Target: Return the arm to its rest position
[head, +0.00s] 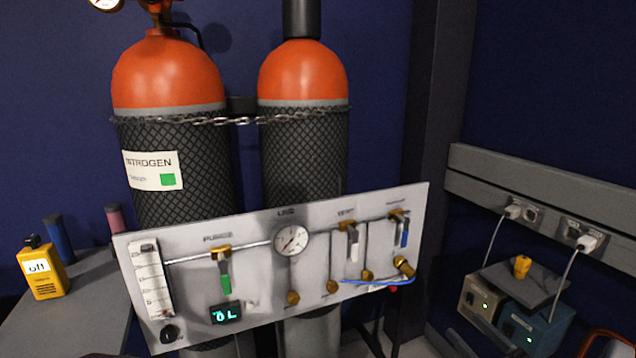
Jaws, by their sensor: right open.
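My right gripper is at most barely in the picture. Dark narrow shapes show at the bottom edge below the right half of the panel, but I cannot make out its fingers clearly. No thing is seen held in it. My left gripper does not show. The white gas panel (262,262) stands tilted across the middle, with a round gauge (291,240), a green-handled valve (224,277), a white-handled valve (352,243) and a blue-handled valve (403,232). A small display (226,313) is lit on it.
Two orange-topped cylinders (168,75) (303,72) stand chained behind the panel. A yellow detector (42,271) sits on the grey table (85,310) at left. Boxes with a yellow item (522,267) are at right, below plugged wall sockets (572,229). A blue hose (377,282) hangs on the panel.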

